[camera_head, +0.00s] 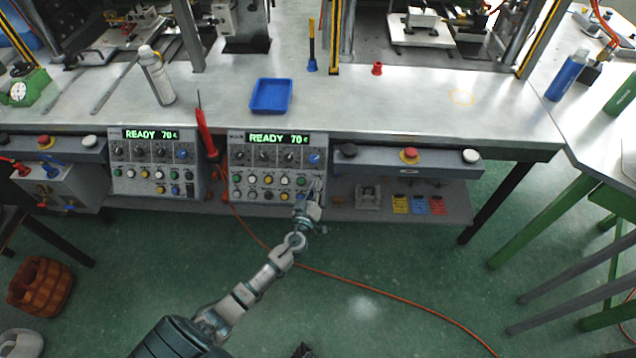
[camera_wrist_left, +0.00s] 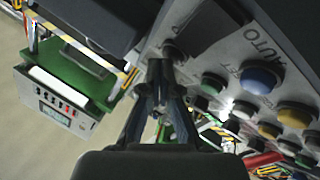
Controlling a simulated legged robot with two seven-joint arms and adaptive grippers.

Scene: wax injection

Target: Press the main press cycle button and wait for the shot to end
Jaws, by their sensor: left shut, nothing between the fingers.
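A control panel (camera_head: 236,178) under the bench edge shows "READY 70" in green on its display (camera_head: 277,138). It carries a row of dark knobs and rows of coloured buttons. My left gripper (camera_head: 315,188) is at the panel's lower right corner. In the left wrist view my left gripper (camera_wrist_left: 158,66) is shut and empty, its tips close to a dark round button (camera_wrist_left: 173,50) near the word AUTO. I cannot tell whether they touch it. A blue button (camera_wrist_left: 258,79) and several others lie to the right. My right gripper is not in view.
A second READY panel (camera_head: 113,180) stands to the left. A box (camera_head: 380,168) with black, red and white buttons is on the right. A red tool (camera_head: 207,135) hangs between the panels. A blue tray (camera_head: 254,96) sits on the bench (camera_head: 430,105). An orange hose (camera_head: 385,288) crosses the floor.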

